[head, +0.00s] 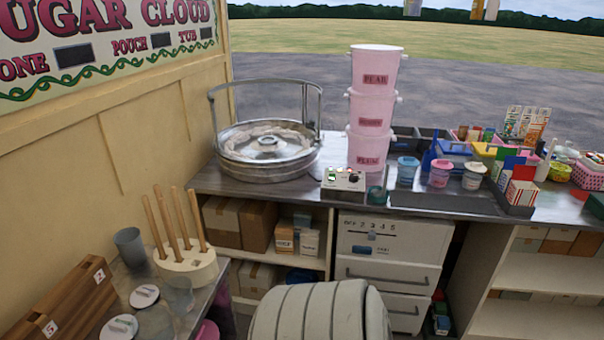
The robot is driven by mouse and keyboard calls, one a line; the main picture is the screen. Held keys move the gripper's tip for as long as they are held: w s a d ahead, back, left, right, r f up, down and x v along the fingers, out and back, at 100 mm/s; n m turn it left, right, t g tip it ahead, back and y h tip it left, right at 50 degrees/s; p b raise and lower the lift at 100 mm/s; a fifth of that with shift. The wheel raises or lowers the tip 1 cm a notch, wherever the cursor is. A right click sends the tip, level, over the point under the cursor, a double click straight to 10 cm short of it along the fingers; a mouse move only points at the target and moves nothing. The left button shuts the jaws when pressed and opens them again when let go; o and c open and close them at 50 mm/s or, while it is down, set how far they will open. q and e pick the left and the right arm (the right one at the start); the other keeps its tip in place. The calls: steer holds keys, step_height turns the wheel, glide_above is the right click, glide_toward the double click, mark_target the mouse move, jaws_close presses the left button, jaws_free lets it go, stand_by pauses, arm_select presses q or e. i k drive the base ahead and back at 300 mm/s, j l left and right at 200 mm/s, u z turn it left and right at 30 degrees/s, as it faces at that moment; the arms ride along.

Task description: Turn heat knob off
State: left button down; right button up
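A small white control box (343,181) sits at the front edge of the grey counter. A dark round knob (353,177) is on the right of its face, and a green-lit switch (331,173) is on the left. The knob's pointer and labels are too small to read. A round metal candyfloss machine (268,160) with a raised wire guard stands to the left of the box. Neither of my grippers is in view.
Stacked pink tubs (374,105) stand just behind the control box. A dark green round item (377,196) sits beside it on the right. Several lidded jars (408,172) stand further right. A wooden stick holder (188,265) is on the left side table.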

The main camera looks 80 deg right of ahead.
mark_target(354, 177)
steer(key=z, duration=2.85)
steer(key=i+j+z, duration=0.2)
steer(key=i, duration=0.3)
steer(key=i+j+z, duration=0.2)
steer(key=i, duration=0.35)
